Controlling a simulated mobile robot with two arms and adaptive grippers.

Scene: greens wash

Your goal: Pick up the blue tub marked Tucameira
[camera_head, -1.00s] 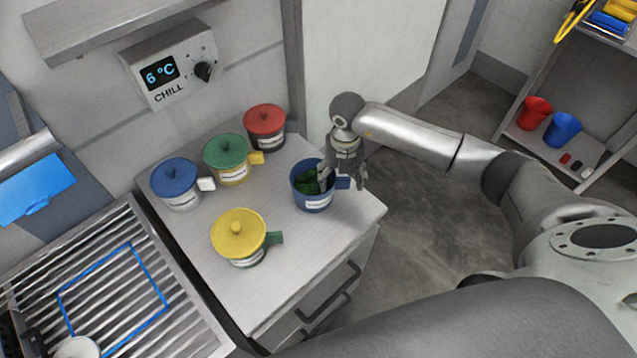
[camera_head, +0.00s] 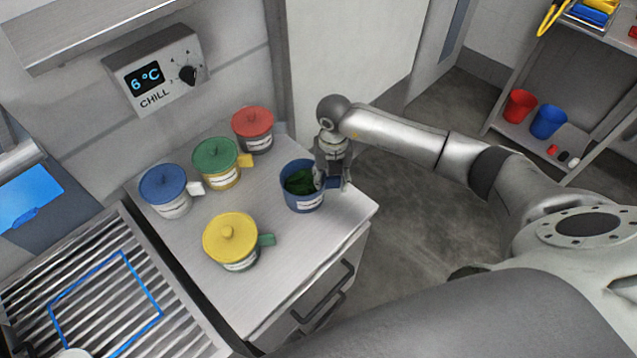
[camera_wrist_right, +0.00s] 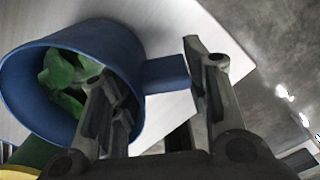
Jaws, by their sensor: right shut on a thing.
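The blue tub (camera_head: 302,197) is open on top, with dark green leaves inside and a white label on its front; I cannot read the label's words. It is near the right edge of the counter top. In the right wrist view the tub (camera_wrist_right: 135,50) shows its rim, the leaves and a blue side handle (camera_wrist_right: 167,73). My left gripper is not in view.
Lidded pots in blue (camera_head: 165,190), green (camera_head: 216,162), red (camera_head: 253,128) and yellow (camera_head: 231,240) stand left of the tub on the counter (camera_head: 265,290). A ribbed drainer (camera_head: 185,335) lies at lower left. A shelf at right holds red (camera_head: 519,106) and blue (camera_head: 547,122) cups.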

